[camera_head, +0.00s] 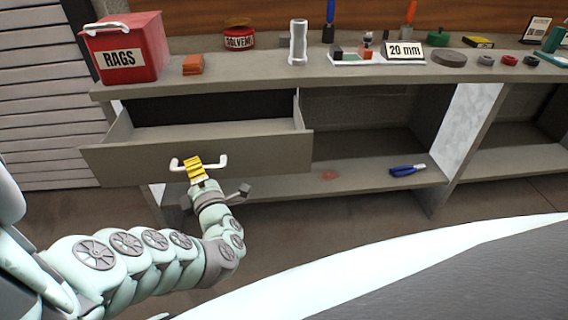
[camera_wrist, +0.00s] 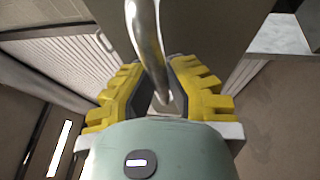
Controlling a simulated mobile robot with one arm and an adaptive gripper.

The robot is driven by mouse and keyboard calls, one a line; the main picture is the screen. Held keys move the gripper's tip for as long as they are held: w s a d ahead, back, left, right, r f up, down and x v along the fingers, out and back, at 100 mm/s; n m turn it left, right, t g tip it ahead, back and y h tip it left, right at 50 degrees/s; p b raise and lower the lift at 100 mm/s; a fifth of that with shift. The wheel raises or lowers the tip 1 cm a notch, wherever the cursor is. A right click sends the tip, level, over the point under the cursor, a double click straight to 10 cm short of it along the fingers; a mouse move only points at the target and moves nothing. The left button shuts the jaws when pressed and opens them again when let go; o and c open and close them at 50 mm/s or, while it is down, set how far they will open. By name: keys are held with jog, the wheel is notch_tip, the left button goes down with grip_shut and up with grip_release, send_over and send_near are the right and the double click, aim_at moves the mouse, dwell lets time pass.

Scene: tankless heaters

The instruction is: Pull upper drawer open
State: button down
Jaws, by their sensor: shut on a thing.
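The upper drawer (camera_head: 240,150) is under the left part of the workbench, pulled out, with its inside showing empty in the head view. Its pale bar handle (camera_head: 221,160) is on the front panel. My gripper (camera_head: 194,167) has yellow fingers and is shut on the handle, around the middle of the bar. In the wrist view the handle (camera_wrist: 146,40) runs between the yellow fingers of my gripper (camera_wrist: 162,95). The drawer front fills the area behind it.
Blue pliers (camera_head: 407,170) lie on the lower shelf (camera_head: 345,178). Floor is clear below the drawer.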

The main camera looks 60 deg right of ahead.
jog(key=c, duration=1)
grip_release()
jog(key=shift+o, duration=0.3)
jog(key=v, duration=1.2)
